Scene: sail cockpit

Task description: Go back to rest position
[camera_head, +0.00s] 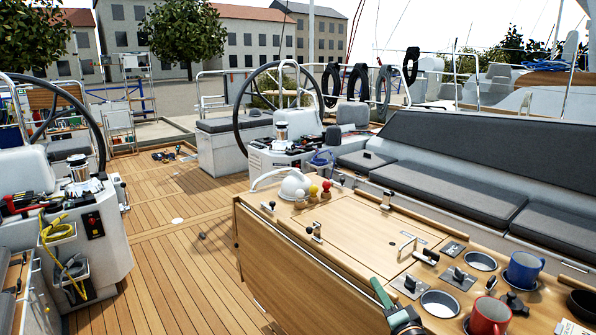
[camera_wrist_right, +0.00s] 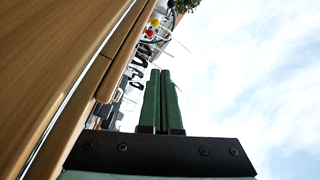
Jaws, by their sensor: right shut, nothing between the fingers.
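My right gripper (camera_head: 384,296) is at the bottom of the head view, beside the near edge of the wooden cockpit table (camera_head: 375,217). Its green fingers point up and to the left. In the right wrist view the two fingers (camera_wrist_right: 161,76) lie together with nothing between them. The table's wood (camera_wrist_right: 50,60) fills the left of that view, apart from the fingers. My left gripper is in neither view.
A red mug (camera_head: 489,315) and a blue mug (camera_head: 523,270) stand at the table's right end. Two steering wheels (camera_head: 240,110) rise behind. Grey cushions (camera_head: 430,180) line the right bench. The wooden deck (camera_head: 165,255) at left is mostly clear.

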